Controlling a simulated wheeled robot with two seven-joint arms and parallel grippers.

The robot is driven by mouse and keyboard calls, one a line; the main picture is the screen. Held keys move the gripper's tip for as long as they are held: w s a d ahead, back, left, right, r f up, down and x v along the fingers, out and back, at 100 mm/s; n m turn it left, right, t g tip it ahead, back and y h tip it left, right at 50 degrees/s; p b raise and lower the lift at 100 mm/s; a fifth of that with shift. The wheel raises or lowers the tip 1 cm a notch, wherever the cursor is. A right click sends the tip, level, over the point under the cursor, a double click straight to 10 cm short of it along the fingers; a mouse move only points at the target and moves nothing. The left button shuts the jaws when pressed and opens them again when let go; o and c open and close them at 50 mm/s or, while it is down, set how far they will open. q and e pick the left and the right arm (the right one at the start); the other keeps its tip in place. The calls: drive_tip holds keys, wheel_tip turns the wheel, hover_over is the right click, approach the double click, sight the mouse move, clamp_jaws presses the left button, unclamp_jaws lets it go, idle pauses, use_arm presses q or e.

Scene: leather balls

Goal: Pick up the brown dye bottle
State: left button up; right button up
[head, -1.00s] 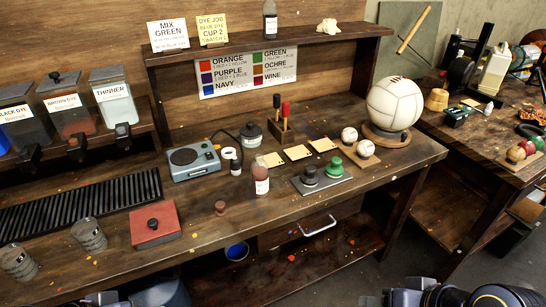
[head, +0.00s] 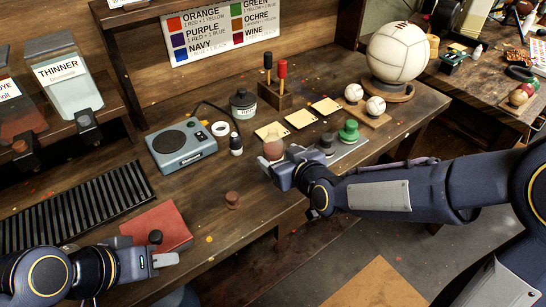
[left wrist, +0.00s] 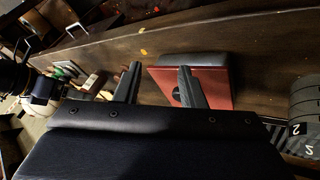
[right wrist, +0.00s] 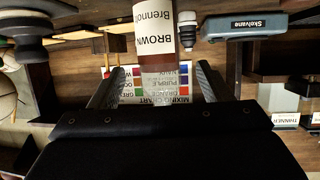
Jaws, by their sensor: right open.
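The brown dye bottle (head: 273,150) stands on the workbench (head: 215,235). In the head view my right gripper (head: 282,162) hides its lower part. In the right wrist view the bottle (right wrist: 153,45), with a white label reading BROWN, shows upside down between the two spread fingers of my right gripper (right wrist: 158,78). I see gaps on both sides of it, so the gripper is open and not gripping. My left gripper (head: 152,254) is open and empty beside the red block with a black knob (head: 160,222). The left wrist view also shows the red block (left wrist: 215,88).
A small brown cap-like piece (head: 232,200) lies left of the bottle.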

drive_tip(key=x, duration=0.6)
drive_tip(key=shift+w+r+p, duration=0.1)
drive_tip(key=shift+w+p, duration=0.1)
drive_tip(key=shift+p, duration=0.2)
drive_tip(key=shift+c, duration=0.3)
drive_tip(key=c, duration=1.1)
drive_tip(key=shift+r, duration=0.15)
